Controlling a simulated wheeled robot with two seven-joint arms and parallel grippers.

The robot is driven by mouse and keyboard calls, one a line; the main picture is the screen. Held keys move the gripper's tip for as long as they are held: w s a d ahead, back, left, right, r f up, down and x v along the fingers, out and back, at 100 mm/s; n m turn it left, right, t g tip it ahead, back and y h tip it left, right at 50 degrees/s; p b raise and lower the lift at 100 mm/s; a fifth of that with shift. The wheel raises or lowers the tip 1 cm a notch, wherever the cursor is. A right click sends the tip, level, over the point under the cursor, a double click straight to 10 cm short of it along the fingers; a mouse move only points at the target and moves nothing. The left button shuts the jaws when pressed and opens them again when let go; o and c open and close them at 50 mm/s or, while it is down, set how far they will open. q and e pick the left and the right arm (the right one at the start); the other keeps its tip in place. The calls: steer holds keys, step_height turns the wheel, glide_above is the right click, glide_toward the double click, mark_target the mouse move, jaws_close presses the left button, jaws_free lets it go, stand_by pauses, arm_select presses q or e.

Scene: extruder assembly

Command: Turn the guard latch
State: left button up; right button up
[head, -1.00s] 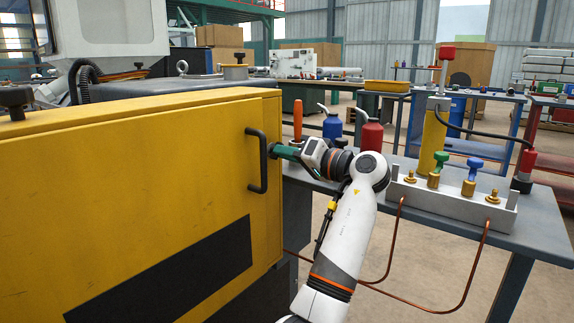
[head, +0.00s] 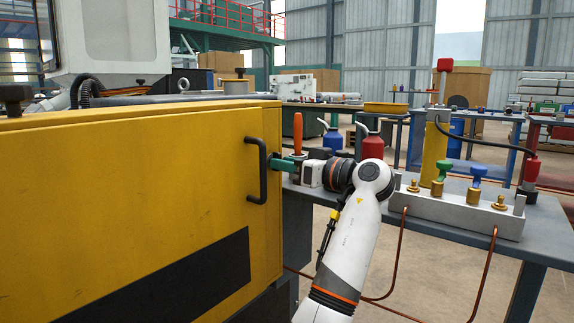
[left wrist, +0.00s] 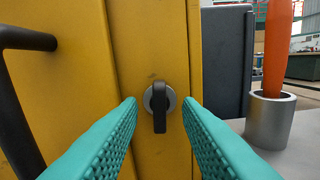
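The guard latch (left wrist: 160,106) is a small black handle on a round grey base, upright on the yellow guard panel (left wrist: 152,40) in the left wrist view. My left gripper (left wrist: 159,102) is open, its teal fingers on either side of the latch with gaps between them and it. In the head view my left gripper (head: 282,163) is at the right edge of the yellow guard (head: 130,180), just beyond the black door handle (head: 258,170). The latch itself is hidden there. My right gripper is not in view.
An orange-handled tool (head: 298,133) stands in a metal holder (left wrist: 271,118) right of the latch. Behind my wrist are a blue bottle (head: 333,137) and a red bottle (head: 373,143). A valve manifold (head: 455,212) sits on the grey table at right.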

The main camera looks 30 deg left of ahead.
arm_select(q)
steer(key=d, duration=0.3)
steer(key=d+p, duration=0.1)
steer(key=d, duration=0.1)
steer(key=shift+s+d, duration=0.25)
steer(key=shift+d, duration=0.1)
steer(key=s+d+p, duration=0.1)
steer(key=d+p, duration=0.3)
steer(key=d, duration=0.8)
